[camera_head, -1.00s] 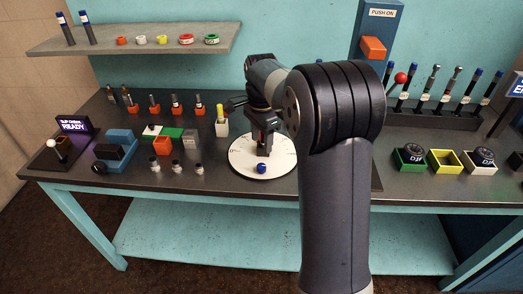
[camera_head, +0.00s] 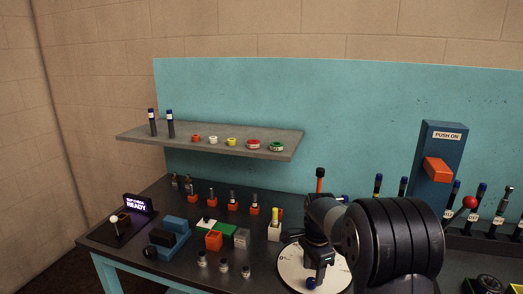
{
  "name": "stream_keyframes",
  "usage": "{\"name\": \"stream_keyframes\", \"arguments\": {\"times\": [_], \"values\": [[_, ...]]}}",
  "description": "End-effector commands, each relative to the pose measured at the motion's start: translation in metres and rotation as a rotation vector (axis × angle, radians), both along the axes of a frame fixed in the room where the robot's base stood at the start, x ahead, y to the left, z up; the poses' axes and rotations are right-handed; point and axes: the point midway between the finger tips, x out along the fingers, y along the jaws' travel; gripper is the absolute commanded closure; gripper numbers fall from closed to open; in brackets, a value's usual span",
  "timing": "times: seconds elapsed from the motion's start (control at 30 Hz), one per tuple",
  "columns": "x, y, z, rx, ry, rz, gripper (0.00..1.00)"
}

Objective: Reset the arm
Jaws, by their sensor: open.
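My arm reaches in from the lower right of the head view. My gripper (camera_head: 318,274) points down over the white round dial (camera_head: 292,277) on the bench, with its jaws apart. A small blue-capped piece (camera_head: 311,284) sits right at the fingertips in the picture; I cannot tell whether they touch it. Part of the dial is hidden behind my gripper and arm.
The dark bench (camera_head: 130,245) holds orange-based fittings (camera_head: 232,203), a blue block (camera_head: 172,238) and a lit READY sign (camera_head: 137,204). A grey shelf (camera_head: 215,144) with rings hangs behind. An orange post (camera_head: 320,182) stands behind my arm. A blue PUSH ON station (camera_head: 437,160) is at right.

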Motion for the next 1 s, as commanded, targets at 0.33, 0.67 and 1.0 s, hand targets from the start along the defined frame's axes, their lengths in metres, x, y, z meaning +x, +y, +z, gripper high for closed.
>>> {"name": "stream_keyframes", "arguments": {"times": [0.33, 0.67, 1.0], "values": [[-0.001, 0.000, -0.036, 0.001, 0.001, 0.000, 0.50], [0.000, 0.000, -0.035, 0.000, 0.000, 0.012, 0.50], [0.001, 0.000, -0.003, 0.000, -0.005, 0.000, 0.50]]}}
